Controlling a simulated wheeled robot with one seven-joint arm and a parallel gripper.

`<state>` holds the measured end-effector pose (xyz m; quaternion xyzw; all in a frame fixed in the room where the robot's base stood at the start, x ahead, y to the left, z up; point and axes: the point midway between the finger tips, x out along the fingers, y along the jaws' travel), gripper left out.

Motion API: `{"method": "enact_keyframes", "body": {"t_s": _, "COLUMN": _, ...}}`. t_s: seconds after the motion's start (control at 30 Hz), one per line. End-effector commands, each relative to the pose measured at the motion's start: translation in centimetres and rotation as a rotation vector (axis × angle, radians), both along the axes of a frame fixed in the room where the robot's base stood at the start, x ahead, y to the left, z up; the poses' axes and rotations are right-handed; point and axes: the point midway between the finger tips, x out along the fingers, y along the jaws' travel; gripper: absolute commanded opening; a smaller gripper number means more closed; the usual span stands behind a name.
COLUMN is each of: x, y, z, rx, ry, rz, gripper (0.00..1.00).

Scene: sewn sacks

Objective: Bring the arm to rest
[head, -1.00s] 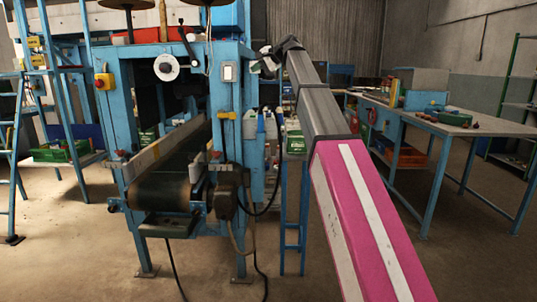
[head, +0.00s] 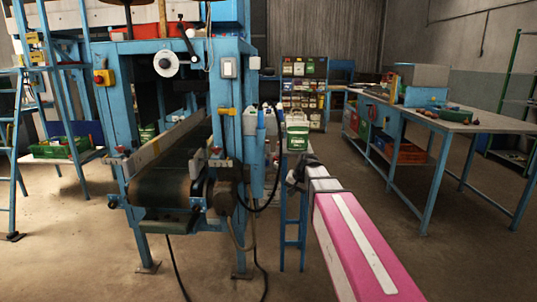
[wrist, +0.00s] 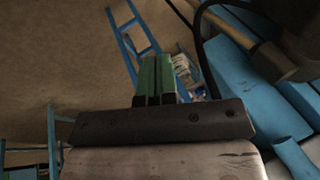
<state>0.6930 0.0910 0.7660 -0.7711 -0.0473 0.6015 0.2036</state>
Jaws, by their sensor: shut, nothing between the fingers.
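My arm, pink with a white stripe, reaches up from the bottom right of the head view and is lower than before. My gripper (head: 293,180) is at its far end, small and dark, in front of the blue stand (head: 291,232). In the wrist view, the two green fingers of my gripper (wrist: 157,62) lie side by side, shut with nothing between them. The fingers are partly hidden at their base by the dark wrist bar.
A blue machine with a conveyor belt (head: 172,187) stands close on the left. A green and white container (head: 297,138) sits on the stand. A workbench (head: 462,122) is at right. A black cable (wrist: 200,45) crosses the wrist view. Open floor lies between stand and bench.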

Motion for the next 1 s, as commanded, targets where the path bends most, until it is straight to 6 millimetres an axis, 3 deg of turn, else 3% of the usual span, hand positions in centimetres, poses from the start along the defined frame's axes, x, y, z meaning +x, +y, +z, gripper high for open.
{"method": "enact_keyframes", "body": {"t_s": 0.03, "x": -2.2, "y": -0.8, "z": -2.3, "rx": -0.03, "ry": 0.02, "rz": 0.01, "gripper": 0.0}}
{"method": "enact_keyframes", "body": {"t_s": 0.2, "x": -7.5, "y": -3.4, "z": -8.3, "rx": -0.132, "ry": 0.077, "rz": 0.058, "gripper": 0.0}}
{"method": "enact_keyframes", "body": {"t_s": 0.5, "x": -17.3, "y": -7.3, "z": -16.4, "rx": -0.29, "ry": 0.185, "rz": 0.163, "gripper": 0.0}}
{"method": "enact_keyframes", "body": {"t_s": 0.7, "x": -21.0, "y": -8.8, "z": -18.8, "rx": -0.346, "ry": 0.228, "rz": 0.211, "gripper": 0.0}}
{"method": "enact_keyframes", "body": {"t_s": 1.0, "x": -21.6, "y": -9.1, "z": -19.3, "rx": -0.361, "ry": 0.237, "rz": 0.224, "gripper": 0.0}}
